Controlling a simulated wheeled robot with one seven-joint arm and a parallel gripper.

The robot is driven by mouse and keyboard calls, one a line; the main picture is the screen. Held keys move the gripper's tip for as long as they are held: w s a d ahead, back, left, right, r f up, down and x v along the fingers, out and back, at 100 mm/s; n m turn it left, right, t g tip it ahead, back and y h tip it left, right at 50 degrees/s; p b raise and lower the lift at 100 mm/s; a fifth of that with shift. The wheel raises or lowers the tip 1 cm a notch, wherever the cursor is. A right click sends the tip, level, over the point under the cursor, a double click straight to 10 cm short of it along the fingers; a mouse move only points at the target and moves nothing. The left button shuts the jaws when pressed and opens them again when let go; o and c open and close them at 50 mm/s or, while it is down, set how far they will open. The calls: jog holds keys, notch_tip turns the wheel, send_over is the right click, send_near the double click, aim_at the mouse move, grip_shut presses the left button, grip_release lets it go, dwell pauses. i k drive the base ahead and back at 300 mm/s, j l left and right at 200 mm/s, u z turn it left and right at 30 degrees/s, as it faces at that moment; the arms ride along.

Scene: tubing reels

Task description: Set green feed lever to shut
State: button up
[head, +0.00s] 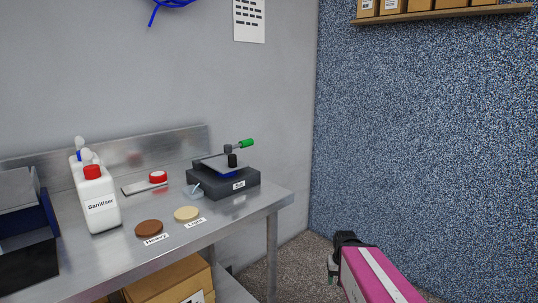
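The green feed lever (246,143) is a short green grip on a thin rod. It sticks out to the right from the top of a dark grey device (210,187) with a small white label, near the right end of the steel bench. My gripper (334,266) is at the lower right, below bench height and right of the bench, apart from the lever. It is small and dark here, and its fingers are not clear enough to tell whether it is open.
On the steel bench (125,260) stand a white sanitiser bottle (101,205), a brown disc (149,228), a tan disc (186,213) and a red-topped item (158,177). A dark bin (28,255) is at the left. A cardboard box (170,284) sits underneath. Carpeted floor is clear right of the bench.

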aim_at(228, 149)
jog(key=u, duration=1.3)
